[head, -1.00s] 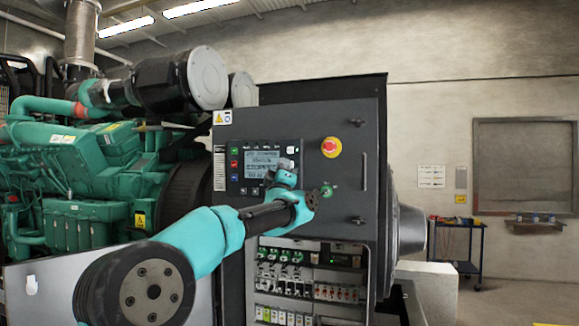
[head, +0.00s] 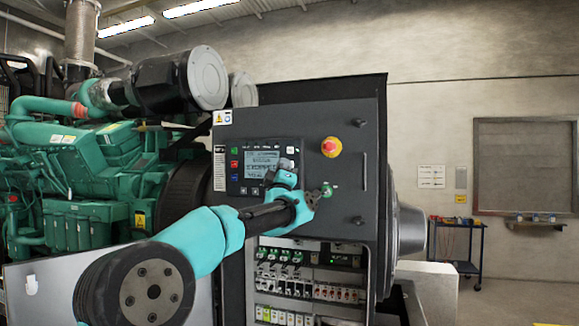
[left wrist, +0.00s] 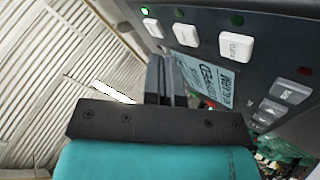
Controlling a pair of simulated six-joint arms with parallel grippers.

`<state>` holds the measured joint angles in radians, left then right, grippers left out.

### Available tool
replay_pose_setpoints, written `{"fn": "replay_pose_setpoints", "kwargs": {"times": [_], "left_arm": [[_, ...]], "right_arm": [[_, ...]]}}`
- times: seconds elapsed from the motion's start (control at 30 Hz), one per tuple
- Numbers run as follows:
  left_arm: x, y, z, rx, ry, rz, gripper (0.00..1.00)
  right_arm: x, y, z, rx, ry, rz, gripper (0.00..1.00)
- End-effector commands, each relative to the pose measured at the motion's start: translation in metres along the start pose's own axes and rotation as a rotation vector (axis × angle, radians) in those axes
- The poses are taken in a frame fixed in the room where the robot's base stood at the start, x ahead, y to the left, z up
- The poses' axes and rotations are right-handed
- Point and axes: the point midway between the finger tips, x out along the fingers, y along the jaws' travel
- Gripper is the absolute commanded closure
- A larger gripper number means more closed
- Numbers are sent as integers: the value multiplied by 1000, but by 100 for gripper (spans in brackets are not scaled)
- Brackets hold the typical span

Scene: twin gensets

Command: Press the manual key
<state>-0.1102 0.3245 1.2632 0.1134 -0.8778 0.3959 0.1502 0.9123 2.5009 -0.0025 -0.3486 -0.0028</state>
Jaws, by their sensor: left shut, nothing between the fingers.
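The genset controller (head: 262,159) is on the dark cabinet's door, with a lit screen and coloured keys at its left side. The left wrist view shows white keys (left wrist: 236,46) with small lamps and part of the screen (left wrist: 203,82). Their lettering is too blurred for me to tell which key is the manual one. My left gripper (head: 269,180) is at the controller's lower right, in front of the panel, and hides part of its lower edge. Its fingers (left wrist: 166,76) are shut and empty, near the screen; I cannot tell whether they touch. My right gripper is out of view.
A red emergency stop (head: 330,147) on a yellow base sits right of the controller. An open bay of breakers and terminals (head: 290,285) lies below. The green engine (head: 75,180) stands at left, and a cart (head: 457,243) stands far right.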

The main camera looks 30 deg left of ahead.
Motion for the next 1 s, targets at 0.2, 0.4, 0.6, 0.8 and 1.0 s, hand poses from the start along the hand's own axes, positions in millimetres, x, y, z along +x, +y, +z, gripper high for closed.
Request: {"fn": "replay_pose_setpoints", "kwargs": {"times": [0.2, 0.4, 0.6, 0.8, 1.0], "left_arm": [[2, -2, 2, 0, -1, 0, 100], [6, -5, 5, 0, -1, 0, 100], [6, -5, 5, 0, 0, 0, 100], [6, -5, 5, 0, 0, 0, 100], [8, -6, 6, 0, 0, 0, 100]], "right_arm": [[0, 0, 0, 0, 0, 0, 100], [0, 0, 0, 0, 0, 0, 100], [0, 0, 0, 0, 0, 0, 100], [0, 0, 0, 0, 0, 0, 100], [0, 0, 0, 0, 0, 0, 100]]}}
